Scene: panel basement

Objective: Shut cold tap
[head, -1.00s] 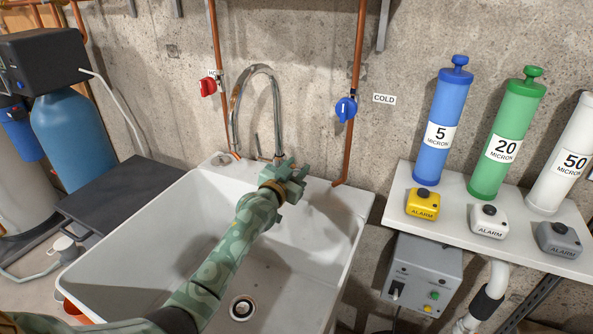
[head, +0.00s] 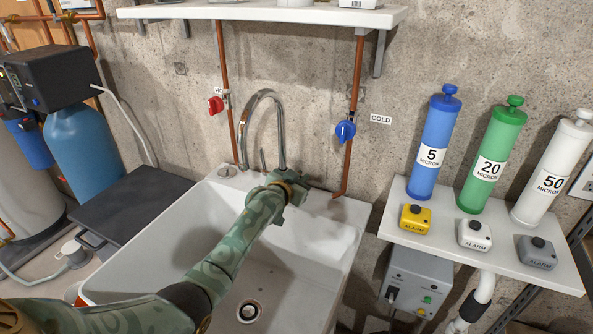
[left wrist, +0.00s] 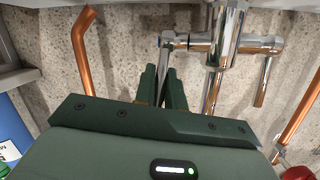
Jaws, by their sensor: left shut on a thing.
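A chrome tap with a tall arched spout (head: 282,125) stands at the back rim of the white sink (head: 338,262). Its body also shows in the left wrist view (left wrist: 228,40), with a slim lever on each side. My left gripper (head: 294,182) is at the tap's right side, on the side of the COLD label (head: 381,119). In the left wrist view its fingers (left wrist: 161,74) are close together around the slim chrome cold lever (left wrist: 164,52). The hot lever (left wrist: 264,82) hangs free. In the head view my gripper hides the cold lever. My right gripper is not in view.
A blue valve handle (head: 345,131) sits on the right copper pipe, a red one (head: 216,105) on the left. Filter cylinders and alarm buttons stand on a white shelf (head: 400,238) at right. Another shelf (head: 255,14) is above. The sink basin is clear.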

